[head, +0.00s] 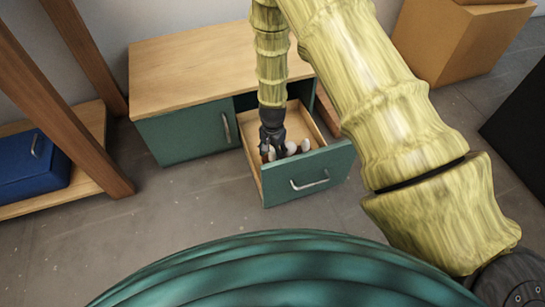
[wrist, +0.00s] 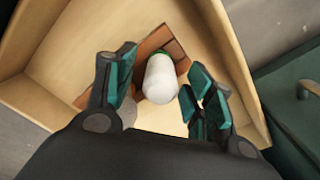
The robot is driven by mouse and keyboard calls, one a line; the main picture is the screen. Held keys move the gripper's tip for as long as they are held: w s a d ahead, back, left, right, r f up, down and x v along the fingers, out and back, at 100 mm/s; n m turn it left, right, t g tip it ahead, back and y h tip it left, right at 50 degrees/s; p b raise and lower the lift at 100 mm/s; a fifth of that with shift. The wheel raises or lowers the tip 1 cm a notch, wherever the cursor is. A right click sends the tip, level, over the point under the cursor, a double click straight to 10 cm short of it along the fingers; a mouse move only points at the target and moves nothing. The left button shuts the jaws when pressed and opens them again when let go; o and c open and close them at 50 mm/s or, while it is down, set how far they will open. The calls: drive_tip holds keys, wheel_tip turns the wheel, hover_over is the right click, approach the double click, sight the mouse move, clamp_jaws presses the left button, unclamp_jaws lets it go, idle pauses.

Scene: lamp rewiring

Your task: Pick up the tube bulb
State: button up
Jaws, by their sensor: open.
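The tube bulb (wrist: 160,82), a white rounded cylinder with a green end, lies in the open drawer in the wrist view. My gripper (wrist: 157,76) is open, with one finger on each side of the bulb. Gaps show beside the bulb, and I cannot tell whether a finger touches it. In the head view my gripper (head: 270,150) points down into the drawer (head: 312,172). Small white rounded things (head: 305,145) show beside it there; I cannot tell which is the tube bulb. The fingers partly hide the drawer floor.
A red-brown flat piece (wrist: 152,43) lies under the bulb. The drawer's wooden walls surround my gripper closely. The drawer belongs to a green cabinet (head: 185,135) with a wooden top. A blue box (head: 32,165) is on a shelf at left; a cardboard-coloured box (head: 450,45) stands back right.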

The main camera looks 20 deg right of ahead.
drive_tip(key=c, duration=1)
